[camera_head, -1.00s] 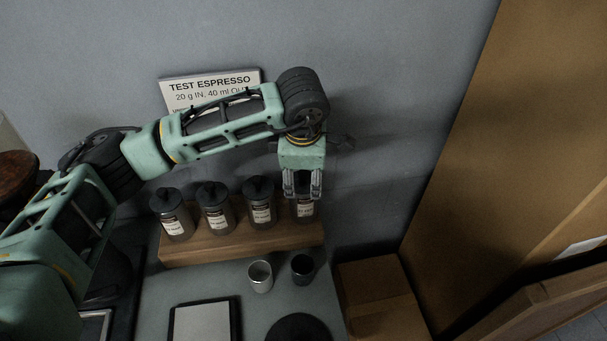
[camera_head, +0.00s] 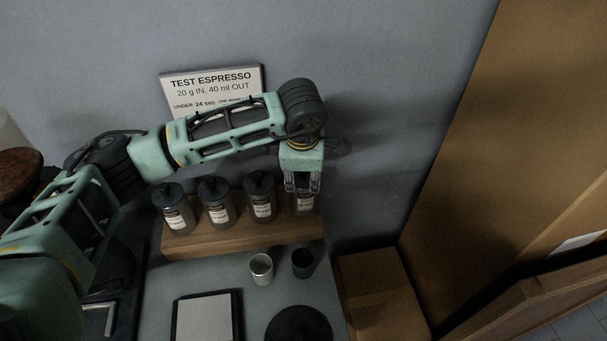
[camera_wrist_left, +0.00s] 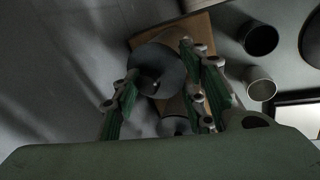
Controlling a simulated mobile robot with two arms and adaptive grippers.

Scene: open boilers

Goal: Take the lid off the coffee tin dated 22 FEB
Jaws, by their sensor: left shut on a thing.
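Several dark-lidded coffee tins stand in a row on a wooden stand (camera_head: 240,238): the left tin (camera_head: 176,212), the second tin (camera_head: 217,206), the third tin (camera_head: 261,203) and the right tin (camera_head: 305,206). Their labels are too small to read a date. My left gripper (camera_head: 302,186) points down over the right tin, shut on its lid. The fingers hide that lid in the head view. In the left wrist view the round dark lid (camera_wrist_left: 158,65) sits between the fingers. I cannot tell whether it still touches the tin. My right gripper is out of view.
A metal cup (camera_head: 261,270) and a dark cup (camera_head: 302,263) stand in front of the stand. A flat tray (camera_head: 204,318) and a dark round thing (camera_head: 299,325) lie nearer. A sign (camera_head: 212,85) is behind my arm; a cardboard box (camera_head: 378,290) is at right.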

